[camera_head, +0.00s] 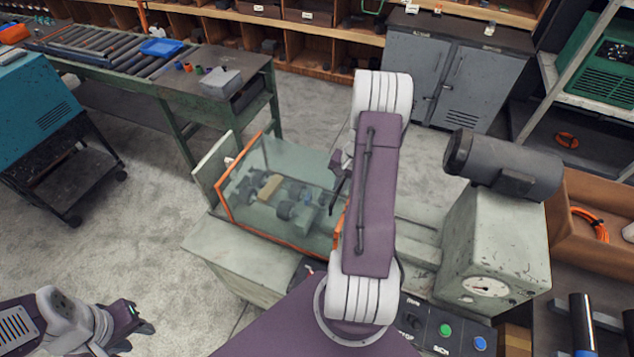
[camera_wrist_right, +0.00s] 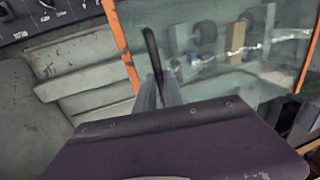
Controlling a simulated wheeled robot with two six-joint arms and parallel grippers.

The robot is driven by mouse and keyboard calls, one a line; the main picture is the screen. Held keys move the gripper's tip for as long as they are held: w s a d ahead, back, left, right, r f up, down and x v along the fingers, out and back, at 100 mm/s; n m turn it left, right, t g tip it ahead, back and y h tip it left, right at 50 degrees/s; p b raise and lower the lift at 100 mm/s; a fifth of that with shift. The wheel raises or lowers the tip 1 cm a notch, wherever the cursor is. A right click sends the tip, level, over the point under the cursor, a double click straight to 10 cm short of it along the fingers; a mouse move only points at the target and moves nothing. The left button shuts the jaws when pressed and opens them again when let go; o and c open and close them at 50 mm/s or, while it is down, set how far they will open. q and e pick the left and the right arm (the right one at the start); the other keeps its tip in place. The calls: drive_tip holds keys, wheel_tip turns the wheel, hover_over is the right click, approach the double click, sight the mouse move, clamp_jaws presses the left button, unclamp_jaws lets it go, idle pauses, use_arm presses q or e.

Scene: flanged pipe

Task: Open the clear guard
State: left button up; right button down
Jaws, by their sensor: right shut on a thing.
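The clear guard (camera_head: 262,168) is a see-through box with orange edges on the grey-green machine. In the head view it stands over the machine's bed and the parts inside show through it. In the right wrist view its pane (camera_wrist_right: 215,75) and orange edges fill the upper right. A black handle (camera_wrist_right: 152,48) stands at the guard's near edge. My right gripper (camera_wrist_right: 158,88) is shut on this handle; in the head view it (camera_head: 338,182) is partly hidden by my arm. My left gripper (camera_head: 138,325) is low at the left, away from the machine, its finger gap unclear.
The machine has a motor (camera_head: 505,165) on its right-hand head and a control panel (camera_head: 445,330) with coloured buttons in front. A roller conveyor table (camera_head: 225,85) stands behind at the left. A teal cabinet (camera_head: 38,110) is at far left. Floor between is clear.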

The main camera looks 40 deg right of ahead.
drive_tip(key=s+d+b, duration=0.1)
drive_tip(key=s+d, duration=0.4)
drive_tip(key=s, duration=0.4)
drive_tip(key=s+d+b, duration=0.1)
drive_tip(key=s+d, duration=0.3)
drive_tip(key=s, duration=0.5)
drive_tip(key=s+d+b, duration=0.1)
drive_tip(key=s+d, duration=0.4)
drive_tip(key=s, duration=0.5)
drive_tip(key=shift+d+b, duration=0.35)
drive_tip(key=shift+b, duration=0.05)
drive_tip(key=shift+s, duration=0.1)
drive_tip(key=c, duration=1.5)
unclamp_jaws()
drive_tip(key=shift+o, duration=0.2)
wheel_tip(320, 180, up, 9)
drive_tip(key=s+b, duration=0.1)
drive_tip(key=b, duration=0.1)
drive_tip(key=shift+s+d+b, duration=0.25)
drive_tip(key=shift+d+b, duration=0.05)
drive_tip(key=shift+d, duration=0.15)
